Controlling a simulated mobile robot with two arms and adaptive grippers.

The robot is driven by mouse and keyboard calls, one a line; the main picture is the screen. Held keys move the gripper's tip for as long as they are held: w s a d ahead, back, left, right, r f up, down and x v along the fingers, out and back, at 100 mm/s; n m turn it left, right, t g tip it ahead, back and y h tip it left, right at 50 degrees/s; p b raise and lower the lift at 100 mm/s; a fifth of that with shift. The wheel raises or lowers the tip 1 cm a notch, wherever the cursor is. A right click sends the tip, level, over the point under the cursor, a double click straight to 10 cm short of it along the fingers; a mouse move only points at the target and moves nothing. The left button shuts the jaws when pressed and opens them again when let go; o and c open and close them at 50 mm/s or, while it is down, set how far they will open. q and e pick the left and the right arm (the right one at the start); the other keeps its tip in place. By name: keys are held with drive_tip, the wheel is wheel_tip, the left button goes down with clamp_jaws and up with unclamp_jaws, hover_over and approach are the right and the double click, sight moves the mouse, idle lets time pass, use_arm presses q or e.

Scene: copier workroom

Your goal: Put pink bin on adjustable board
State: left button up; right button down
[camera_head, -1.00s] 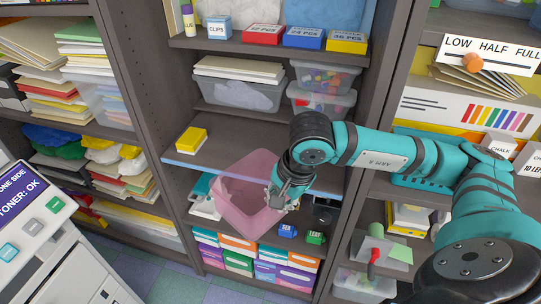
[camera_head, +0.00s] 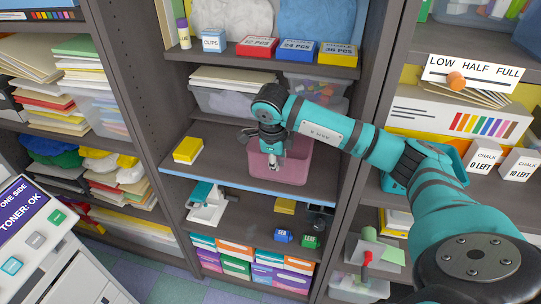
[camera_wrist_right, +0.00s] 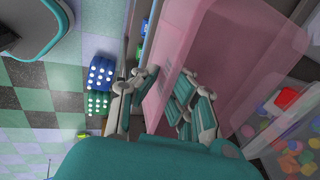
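The pink bin (camera_head: 297,158) is over the middle shelf board (camera_head: 210,168), which has a light blue front edge and which I take to be the adjustable board. The bin looks roughly upright, with its base at or just above the board; I cannot tell whether it touches. My right gripper (camera_head: 274,166) is at the bin's front wall. In the right wrist view, the gripper's fingers (camera_wrist_right: 158,112) close on either side of the pink wall (camera_wrist_right: 178,60). The bin's far parts are partly hidden by my arm. My left gripper is not in view.
A yellow box (camera_head: 187,150) sits on the board's left part. Clear bins (camera_head: 237,101) stand on the shelf above. Below are a white and teal device (camera_head: 205,203), a yellow block (camera_head: 285,206), and small blue (camera_head: 283,236) and green (camera_head: 309,241) blocks. Shelf uprights stand on both sides.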

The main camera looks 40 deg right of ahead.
drive_tip(key=w, duration=0.2)
drive_tip(key=w+d+p, duration=0.1)
drive_tip(key=w, duration=0.1)
drive_tip(key=shift+d+f, duration=0.1)
drive_tip(key=shift+w+f, duration=0.1)
drive_tip(key=shift+f, duration=0.05)
wheel_tip(320, 180, down, 3)
drive_tip(key=shift+r+p, duration=0.1)
drive_tip(key=shift+p, duration=0.8)
drive_tip(key=shift+f, duration=0.25)
drive_tip(key=shift+f, duration=0.15)
drive_tip(key=c, duration=1.9)
unclamp_jaws()
drive_tip(key=shift+c, duration=0.2)
drive_tip(key=o, duration=0.5)
drive_tip(key=shift+c, duration=0.2)
